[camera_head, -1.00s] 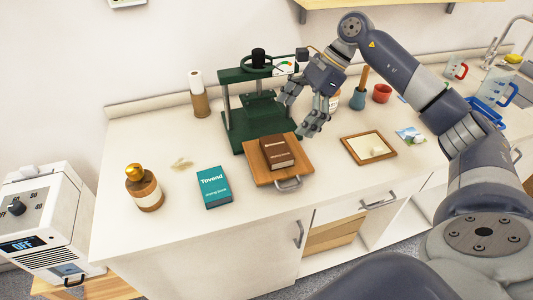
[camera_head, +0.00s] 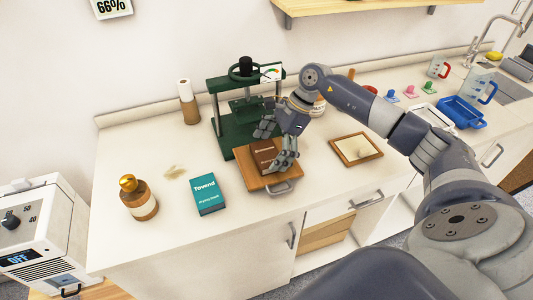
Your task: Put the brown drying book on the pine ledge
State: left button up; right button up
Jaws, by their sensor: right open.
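The brown book (camera_head: 263,153) lies flat on a wooden board with a metal handle (camera_head: 268,182), at the front of the green press. My right gripper (camera_head: 278,150) is open, with its fingers over the book's right part and hiding some of it. I cannot tell whether the fingers touch the book. A pale wooden ledge (camera_head: 365,8) is on the wall at the top right; it may be the pine ledge. My left gripper is not in view.
A framed tray (camera_head: 356,149) lies to the right. A blue bin (camera_head: 460,112) is farther right. Counter between teal book and bottle is clear.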

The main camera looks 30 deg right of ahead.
jog(key=c, duration=1.2)
jog(key=shift+r, duration=0.1)
